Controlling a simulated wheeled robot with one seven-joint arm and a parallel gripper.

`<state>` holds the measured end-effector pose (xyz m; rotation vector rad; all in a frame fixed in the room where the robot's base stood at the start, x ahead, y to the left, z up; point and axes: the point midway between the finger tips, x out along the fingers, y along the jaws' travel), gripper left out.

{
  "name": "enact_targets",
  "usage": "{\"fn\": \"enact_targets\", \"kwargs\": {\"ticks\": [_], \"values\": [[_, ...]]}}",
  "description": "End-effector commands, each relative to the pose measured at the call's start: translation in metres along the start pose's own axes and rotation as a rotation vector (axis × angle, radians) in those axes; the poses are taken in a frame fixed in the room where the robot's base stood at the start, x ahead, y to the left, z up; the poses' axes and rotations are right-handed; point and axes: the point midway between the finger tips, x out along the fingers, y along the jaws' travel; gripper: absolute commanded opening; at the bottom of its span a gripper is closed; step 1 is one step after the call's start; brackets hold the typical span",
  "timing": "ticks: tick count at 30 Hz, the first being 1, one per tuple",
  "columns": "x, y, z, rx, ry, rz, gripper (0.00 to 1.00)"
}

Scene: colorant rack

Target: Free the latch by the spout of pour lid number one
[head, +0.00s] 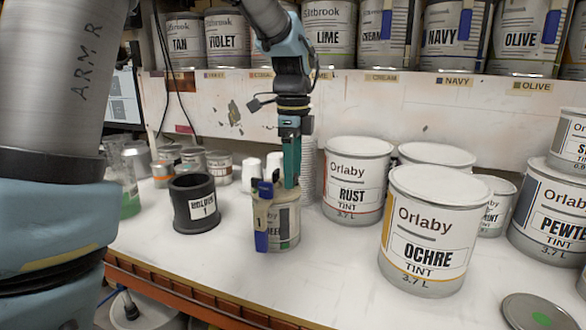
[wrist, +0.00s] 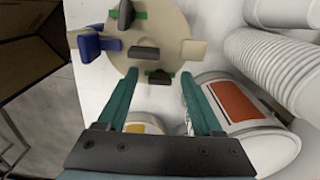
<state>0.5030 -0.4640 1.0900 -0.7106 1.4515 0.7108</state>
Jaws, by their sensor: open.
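A small can with a pour lid (head: 275,186) stands on the bench, and a tan tag marked 1 shows at its side. In the wrist view the lid is a round tan disc (wrist: 172,25) with a blue part (wrist: 88,46) at its left and a tan tab (wrist: 193,49) at its right. A small dark latch-like piece with green (wrist: 158,77) sits at the near rim; another (wrist: 141,15) is at the far side. I cannot tell which part is the spout. My gripper (wrist: 157,73) is open, its teal fingers either side of the near piece. It points down over the can in the head view.
A black holder marked 1 (head: 195,205) stands left of the can. The Rust (head: 354,183) and Ochre (head: 428,232) tins stand to the right. White ribbed stacks (wrist: 275,50) lie close right of the lid.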

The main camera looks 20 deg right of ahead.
Motion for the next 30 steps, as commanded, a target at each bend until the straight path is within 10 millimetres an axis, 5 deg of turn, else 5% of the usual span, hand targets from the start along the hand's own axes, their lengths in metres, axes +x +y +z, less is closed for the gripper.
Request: {"fn": "enact_targets", "kwargs": {"ticks": [6, 24, 30], "values": [[0.0002, 0.0, 0.0, 0.0, 0.0, 0.0, 0.68], [-0.0002, 0.0, 0.0001, 0.0, 0.0, 0.0, 0.0], [-0.0002, 0.0, 0.0001, 0.0, 0.0, 0.0, 0.0]]}}
